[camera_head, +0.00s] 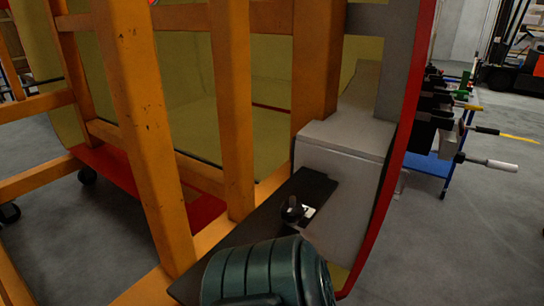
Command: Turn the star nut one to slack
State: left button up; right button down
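A small black knob (292,209), which looks like the star nut, stands on a dark flat plate (315,186). A small white label (308,212) with a dark mark lies just right of the knob. The knob is too small for its lobes or any turn position to be read. Neither of my grippers shows in the head view, and nothing is seen touching the knob.
Orange frame posts (236,100) rise at left; a grey box (345,170) and red-edged panel stand behind. A blue tool cart (430,164) is at right beyond open floor (450,250).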

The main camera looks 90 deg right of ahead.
aim_at(291, 216)
jog(key=z, duration=2.9)
jog(key=k, duration=0.1)
